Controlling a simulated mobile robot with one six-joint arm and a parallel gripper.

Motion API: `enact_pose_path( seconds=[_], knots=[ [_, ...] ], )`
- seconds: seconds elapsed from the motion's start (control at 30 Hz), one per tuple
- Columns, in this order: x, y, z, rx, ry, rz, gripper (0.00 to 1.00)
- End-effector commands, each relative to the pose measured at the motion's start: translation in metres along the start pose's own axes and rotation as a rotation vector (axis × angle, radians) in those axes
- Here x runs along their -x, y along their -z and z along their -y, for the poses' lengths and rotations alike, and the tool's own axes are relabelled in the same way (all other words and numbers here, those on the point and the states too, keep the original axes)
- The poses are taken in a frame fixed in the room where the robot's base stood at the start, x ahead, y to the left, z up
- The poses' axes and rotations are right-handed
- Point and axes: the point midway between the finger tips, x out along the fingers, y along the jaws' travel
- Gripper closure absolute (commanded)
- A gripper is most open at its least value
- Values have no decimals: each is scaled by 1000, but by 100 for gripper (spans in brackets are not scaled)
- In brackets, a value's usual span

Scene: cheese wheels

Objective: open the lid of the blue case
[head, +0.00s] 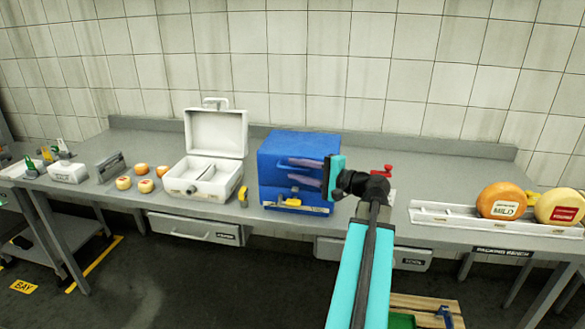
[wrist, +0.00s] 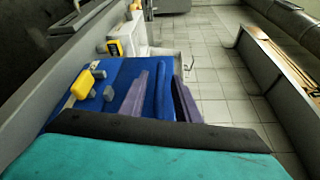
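The blue case (head: 277,147) stands on the bench with its lid down. A yellow latch (head: 292,201) is low on its front; the latch also shows in the wrist view (wrist: 82,85) beside small grey blocks. My gripper (head: 290,170) is in front of the case's upper front, with its two purple fingers apart, one above the other. In the wrist view my gripper (wrist: 166,85) shows blue case surface between the fingers. I cannot tell whether the fingers touch the case.
A white case (head: 215,135) with its lid raised stands to the left, with a yellow tag (head: 242,197) between the cases. Small cheeses (head: 146,186) lie farther left. Large cheese wheels (head: 502,202) sit in a tray at the right. A tiled wall (head: 330,65) is behind.

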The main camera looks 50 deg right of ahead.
Motion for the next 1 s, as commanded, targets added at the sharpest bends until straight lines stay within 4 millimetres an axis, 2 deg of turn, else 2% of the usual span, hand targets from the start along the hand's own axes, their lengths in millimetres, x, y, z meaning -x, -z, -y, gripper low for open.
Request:
enact_pose_path(
  seconds=[0.2, 0.57, 0.73, 0.77, 1.0],
  knots=[
    [-16, 0, 0, 0, -1, 1, 71],
    [-18, 0, 0, 0, 0, 0, 71],
    [-18, 0, 0, 0, 0, 0, 98],
    [-18, 0, 0, 0, 0, 0, 100],
    [-18, 0, 0, -1, -1, 1, 100]
  ],
)
